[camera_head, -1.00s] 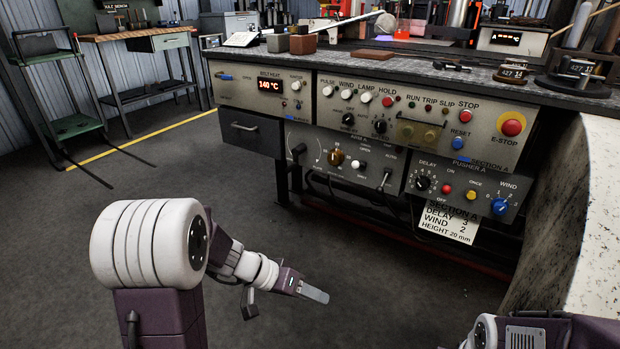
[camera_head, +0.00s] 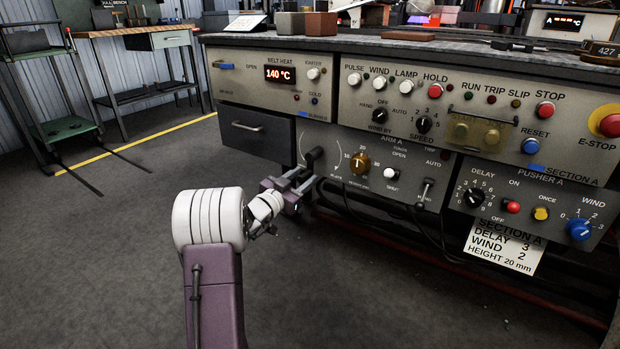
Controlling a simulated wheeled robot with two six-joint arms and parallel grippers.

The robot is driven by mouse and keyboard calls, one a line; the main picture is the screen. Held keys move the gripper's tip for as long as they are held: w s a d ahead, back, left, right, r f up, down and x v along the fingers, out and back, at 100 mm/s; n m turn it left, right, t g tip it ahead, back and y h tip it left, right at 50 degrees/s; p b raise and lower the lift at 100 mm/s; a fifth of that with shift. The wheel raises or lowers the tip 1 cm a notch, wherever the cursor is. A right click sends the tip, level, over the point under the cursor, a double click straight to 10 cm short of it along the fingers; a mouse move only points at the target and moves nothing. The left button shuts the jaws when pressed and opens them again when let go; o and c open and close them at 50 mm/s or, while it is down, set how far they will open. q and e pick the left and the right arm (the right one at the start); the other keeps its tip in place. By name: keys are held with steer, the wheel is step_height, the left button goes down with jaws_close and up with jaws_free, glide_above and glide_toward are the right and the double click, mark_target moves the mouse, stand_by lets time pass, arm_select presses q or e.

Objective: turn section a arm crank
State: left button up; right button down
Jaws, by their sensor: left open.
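The arm A panel (camera_head: 344,181) is on the front of the machine bench, below the belt heat and section A panels. A black-knobbed crank (camera_head: 315,156) sticks out at its left end, beside a curved printed scale. My left gripper (camera_head: 306,178) is open just below the crank's knob, with its fingers pointing up and right towards the panel. The fingers look close to the crank; I cannot tell whether they touch it. The crank's lower part is partly hidden by the gripper. My right gripper is not in view.
A brown dial (camera_head: 360,162), a white button (camera_head: 390,173) and a lever (camera_head: 424,192) sit right of the crank. A drawer (camera_head: 256,131) is to its left. A paper card (camera_head: 504,245) hangs below the pusher A panel (camera_head: 515,198). Cables hang under the panels.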

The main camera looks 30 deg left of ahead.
mark_target(309, 170)
arm_select(q)
steer(key=w, duration=0.3)
steer(key=shift+w+d+b, duration=0.15)
steer(key=shift+w+b, duration=0.05)
steer(key=shift+b, duration=0.15)
jaws_close()
steer(key=shift+d, duration=0.1)
